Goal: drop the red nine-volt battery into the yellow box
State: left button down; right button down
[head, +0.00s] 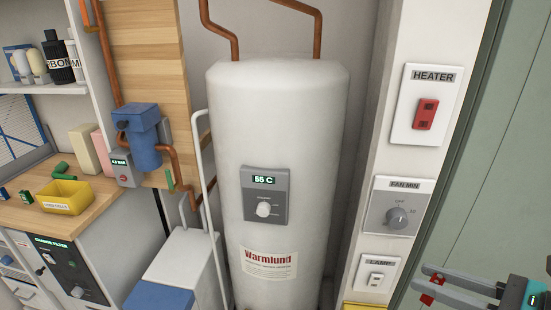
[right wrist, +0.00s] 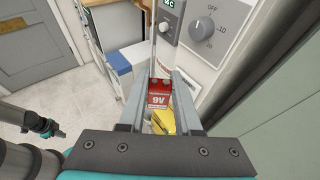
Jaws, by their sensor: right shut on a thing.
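The red nine-volt battery (right wrist: 159,98) is held upright between the fingers of my right gripper (right wrist: 160,90) in the right wrist view, its 9V label facing the camera. In the head view my right gripper (head: 430,287) is at the bottom right, in front of the green door, with red bits of the battery (head: 426,299) showing at its fingers. A yellow box (head: 66,192) with a label sits on the wooden counter at the far left, well away from this gripper. A dark arm end (right wrist: 48,128) at the wrist view's left may be my left gripper; its fingers are unclear.
A white tank (head: 280,130) stands between the counter and the right gripper. A pillar with heater (head: 415,135), fan (head: 370,218) and lamp switches is beside it. Green batteries (head: 62,170) lie near the box. Another yellow object (head: 368,306) shows at the bottom edge.

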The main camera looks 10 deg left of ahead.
aim_at(64, 207)
jog(key=u, duration=1.85)
